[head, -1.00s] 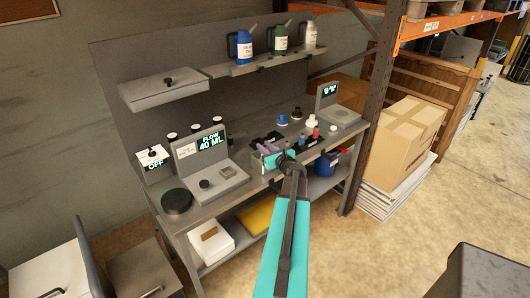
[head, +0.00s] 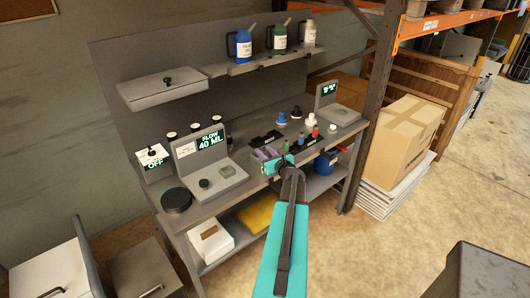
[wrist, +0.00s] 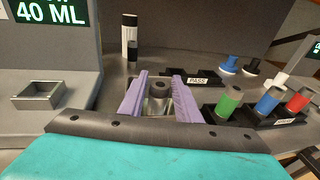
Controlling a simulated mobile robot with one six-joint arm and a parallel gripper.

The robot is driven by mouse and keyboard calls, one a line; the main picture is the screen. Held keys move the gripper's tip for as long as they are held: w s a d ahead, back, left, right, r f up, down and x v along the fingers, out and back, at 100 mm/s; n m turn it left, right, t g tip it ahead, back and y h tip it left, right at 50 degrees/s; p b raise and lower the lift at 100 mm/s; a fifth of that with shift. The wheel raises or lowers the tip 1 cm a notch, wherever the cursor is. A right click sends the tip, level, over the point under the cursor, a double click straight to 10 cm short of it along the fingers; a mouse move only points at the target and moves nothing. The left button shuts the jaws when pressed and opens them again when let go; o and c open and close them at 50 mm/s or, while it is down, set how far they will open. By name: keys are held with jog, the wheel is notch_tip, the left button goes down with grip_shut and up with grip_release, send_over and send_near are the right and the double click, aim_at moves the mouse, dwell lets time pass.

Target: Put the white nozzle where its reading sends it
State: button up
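My gripper (wrist: 160,76) has two purple fingers spread apart. It is over the front of the bench in the head view (head: 267,152). A grey piece with a dark round top (wrist: 158,88) shows between the fingers; no contact is visible. A white nozzle-like piece (head: 311,121) stands on the bench to the right of my gripper, near a blue and a black one. It appears partly hidden behind other pieces in the wrist view. The flow tester (head: 185,160) reads FLOW 40 ML (head: 211,140). A black rack labelled PASS (wrist: 198,80) lies just beyond the fingers.
Another device with a display (head: 329,90) is at the bench's right end. A shelf with jugs (head: 262,64) hangs above. A black disc (head: 176,201) lies front left.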

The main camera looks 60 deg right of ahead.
jog(key=shift+r, duration=0.2)
jog(key=shift+v, duration=0.95)
jog(key=b+v, duration=0.3)
jog(key=v, duration=0.7)
jog(key=shift+f, duration=0.1)
dwell(0.3)
